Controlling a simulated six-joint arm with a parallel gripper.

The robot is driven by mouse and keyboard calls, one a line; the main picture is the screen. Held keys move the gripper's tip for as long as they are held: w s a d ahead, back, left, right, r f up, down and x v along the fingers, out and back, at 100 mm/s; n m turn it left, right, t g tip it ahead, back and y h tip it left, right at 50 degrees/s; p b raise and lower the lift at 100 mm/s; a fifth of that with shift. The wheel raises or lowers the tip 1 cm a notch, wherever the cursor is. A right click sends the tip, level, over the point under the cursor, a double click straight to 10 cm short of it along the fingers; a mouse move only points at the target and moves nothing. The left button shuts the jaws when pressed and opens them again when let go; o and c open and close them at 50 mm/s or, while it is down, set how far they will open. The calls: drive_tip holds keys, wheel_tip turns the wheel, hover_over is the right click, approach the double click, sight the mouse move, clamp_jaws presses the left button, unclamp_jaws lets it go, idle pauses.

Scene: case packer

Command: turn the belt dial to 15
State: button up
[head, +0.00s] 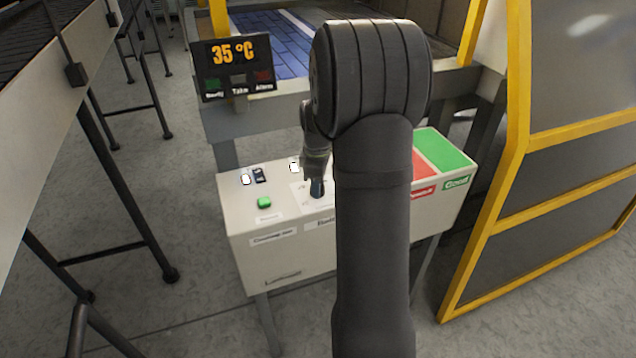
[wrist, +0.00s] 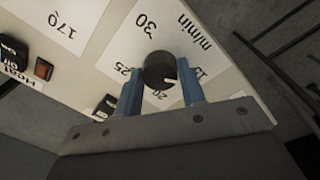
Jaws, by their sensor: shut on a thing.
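The belt dial (wrist: 159,69) is a round black knob on a white plate, seen in the wrist view. Around it are the printed marks 30, 25, 20, 15 and "m/min". In the head view my gripper (head: 317,188) reaches down to the white control box (head: 280,262), and my arm hides part of the panel.
The head view shows a green button (head: 264,202), a 35 °C display (head: 234,66), red and green pads (head: 444,150) and a yellow-framed guard (head: 520,130).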

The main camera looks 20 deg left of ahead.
drive_tip(key=o, duration=1)
drive_tip(key=shift+r, duration=0.15)
drive_tip(key=r, duration=1.1)
drive_tip(key=s+r, duration=0.1)
drive_tip(key=r, duration=0.5)
drive_tip(key=shift+d, duration=0.15)
drive_tip(key=f, duration=1.1)
drive_tip(key=w+f, duration=0.1)
drive_tip(key=f, duration=0.5)
drive_tip(key=shift+f, duration=0.2)
